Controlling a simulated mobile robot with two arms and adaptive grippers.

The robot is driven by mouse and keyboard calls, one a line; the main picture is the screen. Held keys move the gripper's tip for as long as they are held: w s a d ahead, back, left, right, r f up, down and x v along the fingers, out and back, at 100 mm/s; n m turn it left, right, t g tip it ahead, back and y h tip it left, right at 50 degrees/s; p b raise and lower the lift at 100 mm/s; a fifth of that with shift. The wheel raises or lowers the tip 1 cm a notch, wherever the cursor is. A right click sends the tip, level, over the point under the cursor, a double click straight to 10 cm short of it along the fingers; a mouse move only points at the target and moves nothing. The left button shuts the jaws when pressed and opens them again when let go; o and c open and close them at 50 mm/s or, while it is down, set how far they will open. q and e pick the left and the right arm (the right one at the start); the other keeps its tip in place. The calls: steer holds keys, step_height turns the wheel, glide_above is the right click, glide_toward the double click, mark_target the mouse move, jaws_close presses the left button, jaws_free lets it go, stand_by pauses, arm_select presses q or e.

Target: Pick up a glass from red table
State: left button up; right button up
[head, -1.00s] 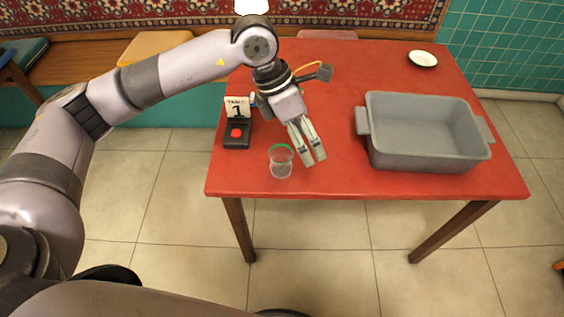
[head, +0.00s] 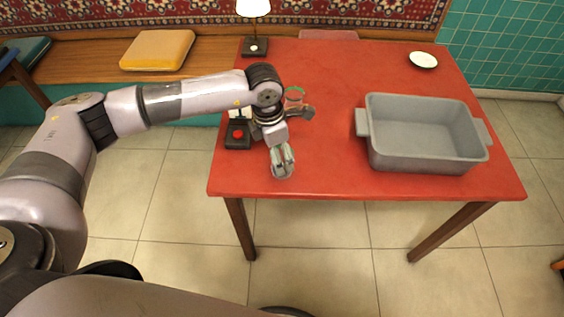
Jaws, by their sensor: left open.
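The red table (head: 335,180) stands ahead of me. A clear glass (head: 284,174) stands near its front left edge. My left gripper (head: 283,163) is open, pointing down at this glass, and its fingers overlap the glass's upper part. I cannot tell whether the fingers are around it, inside it or just in front of it. A second glass with a green rim (head: 294,92) stands farther back, partly hidden by my left wrist. My right gripper is not in view.
A grey tub (head: 425,160) takes up the table's right side. A black stand with a red button (head: 237,134) is left of my gripper, partly hidden. A small white plate (head: 423,60) and a lamp (head: 254,10) are at the back. The front middle is clear.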

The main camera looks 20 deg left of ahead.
arm_select(q)
steer(key=f, duration=0.2)
steer(key=d+f+p, duration=0.1)
steer(key=f, duration=0.1)
steer(key=shift+w+f, duration=0.1)
steer(key=shift+f, duration=0.55)
steer(key=shift+c, duration=0.5)
steer(key=c, duration=1.2)
